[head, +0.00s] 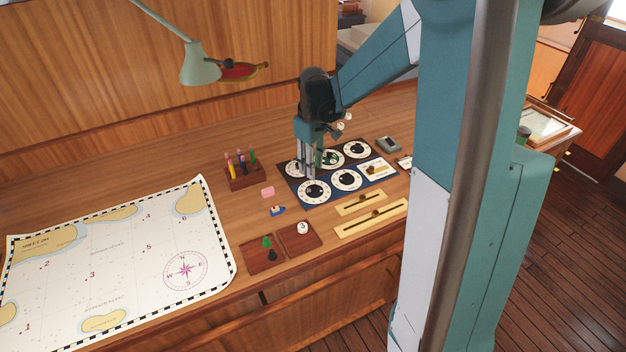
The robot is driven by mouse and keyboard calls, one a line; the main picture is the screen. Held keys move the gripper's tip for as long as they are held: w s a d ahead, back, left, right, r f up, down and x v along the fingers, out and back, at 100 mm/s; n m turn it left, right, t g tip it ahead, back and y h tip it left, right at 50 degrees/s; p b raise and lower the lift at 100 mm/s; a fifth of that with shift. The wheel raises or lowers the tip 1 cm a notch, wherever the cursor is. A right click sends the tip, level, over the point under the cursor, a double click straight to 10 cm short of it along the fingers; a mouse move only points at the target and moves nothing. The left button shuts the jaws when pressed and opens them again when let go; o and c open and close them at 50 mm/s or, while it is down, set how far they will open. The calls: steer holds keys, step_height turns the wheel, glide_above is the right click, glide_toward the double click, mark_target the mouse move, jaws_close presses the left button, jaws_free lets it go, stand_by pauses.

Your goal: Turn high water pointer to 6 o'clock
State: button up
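A dark blue panel (290,191) lies on the wooden desk with several round white dials, each with a black centre. The dials include a back left dial (291,169), a back middle dial (332,158), a back right dial (357,149), a front left dial (314,192) and a front middle dial (346,181). Labels and pointer directions are too small to read, so I cannot tell which is the high water one. My gripper (310,173) points down over the panel's left part, between the back left and back middle dials. It partly hides both. Its finger gap and any contact are unclear.
A white plate (385,174) with a yellow piece sits at the panel's right. Yellow slider strips (371,218), wooden trays (263,262) and a pen holder (244,181) stand nearby. A chart (120,265) covers the left. A lamp (200,68) hangs behind.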

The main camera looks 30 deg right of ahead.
mark_target(315, 186)
steer(key=shift+w+d+f, duration=0.35)
steer(key=shift+d+f, duration=0.05)
steer(key=shift+f, duration=0.15)
steer(key=shift+w+d+f, duration=0.35)
steer(key=shift+f, duration=0.15)
steer(key=shift+f, duration=0.1)
steer(key=shift+f, duration=3.8)
steer(key=c, duration=0.9)
